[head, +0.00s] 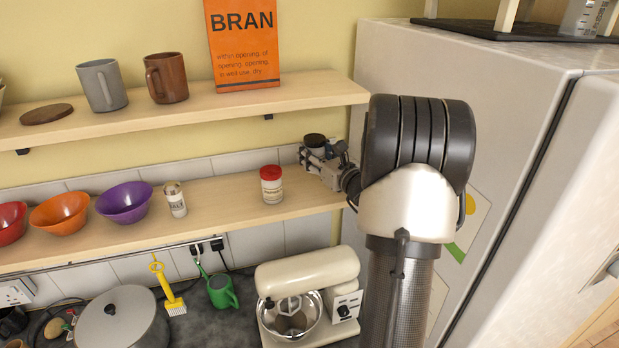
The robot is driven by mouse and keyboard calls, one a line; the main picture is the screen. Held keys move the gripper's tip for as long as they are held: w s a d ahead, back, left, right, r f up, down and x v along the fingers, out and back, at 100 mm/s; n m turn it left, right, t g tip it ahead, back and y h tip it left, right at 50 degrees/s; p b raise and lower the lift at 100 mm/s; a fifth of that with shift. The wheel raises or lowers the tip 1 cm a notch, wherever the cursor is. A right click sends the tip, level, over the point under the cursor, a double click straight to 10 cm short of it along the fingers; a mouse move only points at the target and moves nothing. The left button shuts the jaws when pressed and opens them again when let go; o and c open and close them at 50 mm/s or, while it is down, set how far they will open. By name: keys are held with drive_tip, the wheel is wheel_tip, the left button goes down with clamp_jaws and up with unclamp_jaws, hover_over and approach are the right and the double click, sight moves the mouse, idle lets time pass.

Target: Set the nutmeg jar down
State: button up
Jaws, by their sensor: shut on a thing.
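My gripper (312,160) is at the right end of the lower shelf, close to the wall. It is shut on a small jar with a dark brown top (315,140), which I take as the nutmeg jar. Its body is mostly hidden behind the fingers and no label shows. The jar looks about upright. I cannot tell whether its base touches the lower shelf (235,201) or hangs just above it.
A red-lidded jar (271,185) stands left of my gripper, with a salt shaker (175,199) and a purple bowl (124,203) further left. The upper shelf (220,101) runs above. A fridge (510,120) stands right, a stand mixer (308,290) below.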

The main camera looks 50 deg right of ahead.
wheel_tip(320, 180, down, 4)
drive_tip(key=shift+r, duration=0.15)
wheel_tip(320, 180, down, 3)
drive_tip(key=shift+a+r, duration=0.1)
drive_tip(key=shift+w+d+f, duration=0.1)
drive_tip(key=shift+d+f, duration=0.1)
drive_tip(key=shift+f, duration=0.25)
drive_tip(key=shift+a, duration=0.15)
drive_tip(key=o, duration=1.1)
drive_tip(key=shift+f, duration=0.1)
drive_tip(key=shift+o, duration=0.2)
